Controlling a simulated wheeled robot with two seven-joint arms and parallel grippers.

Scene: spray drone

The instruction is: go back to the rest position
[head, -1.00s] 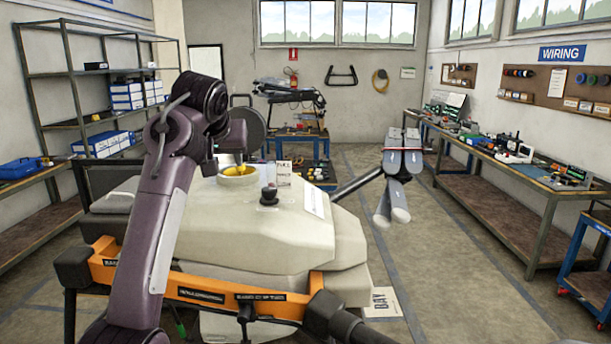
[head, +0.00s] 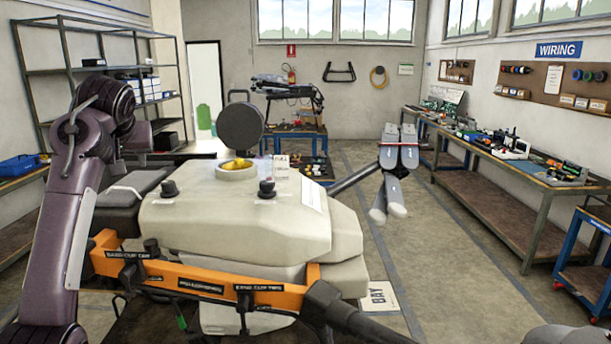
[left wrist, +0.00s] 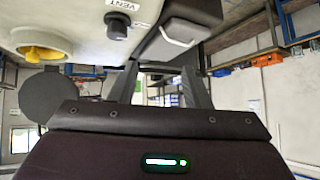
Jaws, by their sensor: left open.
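My left gripper (head: 142,136) is open and empty in the head view, beyond the dark purple arm, left of the drone. In the left wrist view its two grey fingers (left wrist: 160,85) stand apart with nothing between them. The drone's cream tank (head: 235,220) sits in an orange frame (head: 200,284). Its filler opening (head: 238,170) holds a yellow piece and also shows in the left wrist view (left wrist: 40,42). A round dark lid (head: 240,127) stands open behind the opening. The gripper is apart from the tank. My right gripper is not in view.
A grey shelf rack (head: 105,70) and a side bench with a blue bin (head: 18,165) stand at the left. Folded drone arms (head: 393,165) reach out at the right. A long workbench (head: 500,160) lines the right wall.

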